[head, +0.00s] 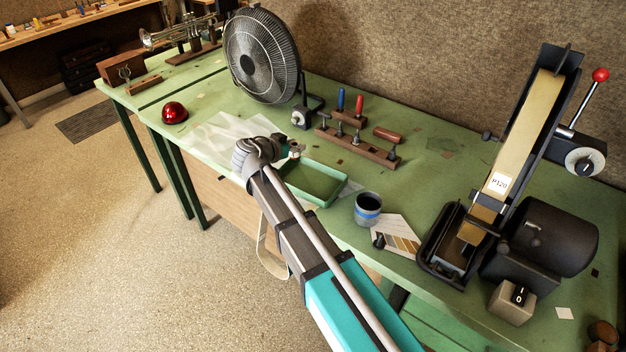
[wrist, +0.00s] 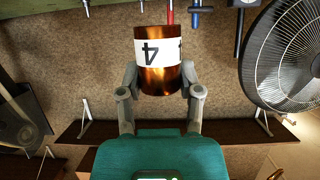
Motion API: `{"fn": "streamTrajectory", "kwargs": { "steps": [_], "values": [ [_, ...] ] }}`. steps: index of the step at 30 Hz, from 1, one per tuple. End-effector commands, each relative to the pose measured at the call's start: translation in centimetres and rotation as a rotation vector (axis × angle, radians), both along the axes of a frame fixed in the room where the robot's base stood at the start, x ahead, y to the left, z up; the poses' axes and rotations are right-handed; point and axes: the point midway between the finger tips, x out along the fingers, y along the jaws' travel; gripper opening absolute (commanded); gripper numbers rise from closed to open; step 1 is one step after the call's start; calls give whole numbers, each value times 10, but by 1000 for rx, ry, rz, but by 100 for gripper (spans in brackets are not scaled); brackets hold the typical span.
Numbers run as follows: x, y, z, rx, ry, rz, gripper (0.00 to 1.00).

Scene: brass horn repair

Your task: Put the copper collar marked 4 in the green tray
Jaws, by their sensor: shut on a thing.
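The copper collar (wrist: 158,78) with a white label marked 4 is between the two fingers of my gripper (wrist: 161,88) in the wrist view. The 4 appears upside down there. My gripper (head: 286,150) is shut on the collar. In the head view it is at the back left side of the green tray (head: 338,190), appearing above the tray's level. Only a small part of the collar shows there, and the exact height is hard to tell. The visible floor of the tray looks empty; its left part is hidden by my arm.
A wooden rack (head: 357,147) with tools stands behind the tray. A fan (head: 262,57) is at the back left. A grey-blue cup (head: 367,209) and sanding samples (head: 397,236) lie to the right, before a belt sander (head: 520,150). A red dome (head: 174,112) sits left.

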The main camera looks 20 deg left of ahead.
Motion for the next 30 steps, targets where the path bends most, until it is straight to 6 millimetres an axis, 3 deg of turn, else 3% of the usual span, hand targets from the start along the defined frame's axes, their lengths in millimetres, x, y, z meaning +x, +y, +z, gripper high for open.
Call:
{"fn": "streamTrajectory", "kwargs": {
  "steps": [8, 14, 30],
  "values": [
    [5, -10, 0, 0, 0, -12, 0],
    [-4, -21, 2, 0, 0, 1, 0],
    [-81, -85, 13, 0, 2, 143, 0]
  ]
}}
